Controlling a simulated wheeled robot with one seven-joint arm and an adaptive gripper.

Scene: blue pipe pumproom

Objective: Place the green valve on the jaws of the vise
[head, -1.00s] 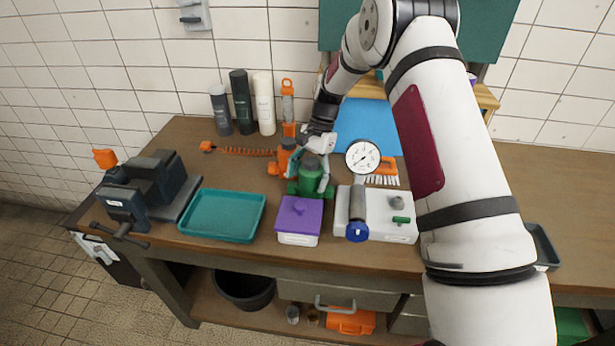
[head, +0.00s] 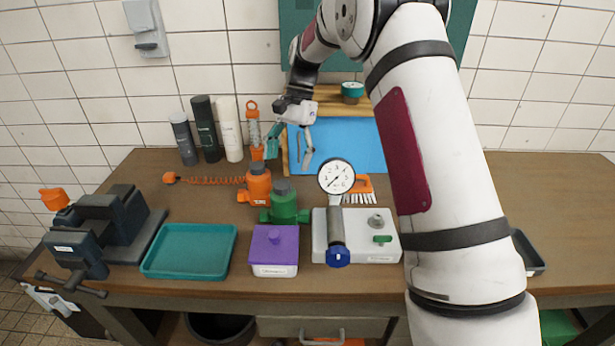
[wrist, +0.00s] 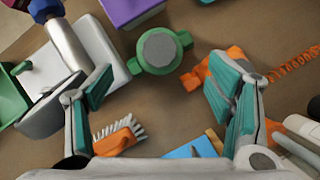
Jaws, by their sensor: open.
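The green valve (head: 284,203) stands upright on the workbench, just behind the purple-lidded box. In the wrist view the green valve (wrist: 159,50) shows from above, with its grey round top and two side lugs, ahead of the fingertips. My gripper (head: 290,150) is open and empty, raised above the bench behind the valve. In the wrist view its teal-padded fingers (wrist: 165,95) are spread wide, with nothing between them. The dark vise (head: 108,228) stands at the bench's left end, its jaws (head: 97,206) empty and an orange thing just behind them.
An orange valve (head: 258,184) stands close to the green valve's left. A purple-lidded box (head: 275,250), a teal tray (head: 189,250) and a gauge unit (head: 355,243) line the front. Bottles (head: 205,130) stand behind. An orange brush (head: 359,190) lies to the right.

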